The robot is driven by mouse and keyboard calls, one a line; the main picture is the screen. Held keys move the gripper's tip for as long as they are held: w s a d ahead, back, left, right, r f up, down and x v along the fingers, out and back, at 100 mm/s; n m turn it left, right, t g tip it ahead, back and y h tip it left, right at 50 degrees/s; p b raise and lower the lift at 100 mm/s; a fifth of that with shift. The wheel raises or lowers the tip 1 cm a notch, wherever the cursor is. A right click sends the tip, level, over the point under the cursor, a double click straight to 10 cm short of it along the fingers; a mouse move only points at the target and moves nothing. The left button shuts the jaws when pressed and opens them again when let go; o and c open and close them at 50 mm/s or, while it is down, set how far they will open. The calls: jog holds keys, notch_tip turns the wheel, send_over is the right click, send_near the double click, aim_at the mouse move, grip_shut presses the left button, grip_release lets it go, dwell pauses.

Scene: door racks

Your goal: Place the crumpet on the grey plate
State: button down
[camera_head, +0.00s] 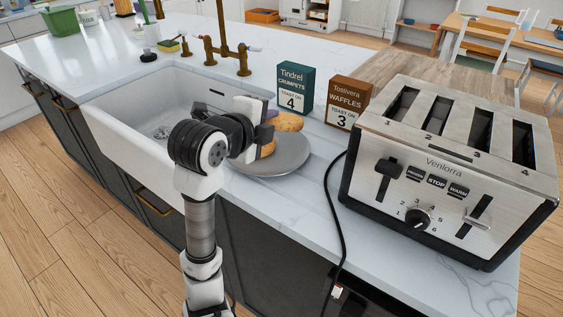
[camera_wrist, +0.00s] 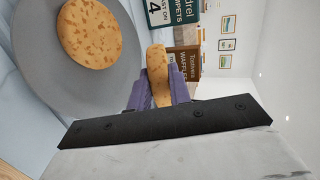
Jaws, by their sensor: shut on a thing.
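My gripper (camera_wrist: 158,84) is shut on a golden-brown round crumpet (camera_wrist: 156,62), seen nearly edge-on between its purple fingers in the wrist view. In the head view this crumpet (camera_head: 288,121) is above the far part of the grey plate (camera_head: 290,160); whether it touches anything below is unclear. The plate also shows at upper left in the wrist view (camera_wrist: 35,60). A second, spotted round crumpet (camera_wrist: 90,32) lies flat on the plate. In the head view that one (camera_head: 268,149) is partly hidden by my gripper.
A four-slot toaster (camera_head: 440,165) stands right of the plate, its black cable (camera_head: 333,215) running over the counter edge. A teal crumpets box (camera_head: 295,88) and a brown waffles box (camera_head: 346,102) stand behind. A white sink (camera_head: 165,105) with brass taps (camera_head: 243,58) is left.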

notch_tip(320, 180, down, 4)
jog(key=shift+f+b, duration=0.2)
jog(key=shift+b, duration=1)
jog(key=c, duration=1.5)
grip_release()
jog(key=shift+o, duration=0.2)
jog(key=shift+s+a+r+p, duration=0.25)
jog(key=shift+s+r+p, duration=0.05)
jog(key=shift+s+p, duration=0.1)
jog(key=p+v, duration=0.3)
jog(key=v, duration=0.3)
jog(key=shift+s+a, duration=0.2)
jog(key=shift+s, duration=0.2)
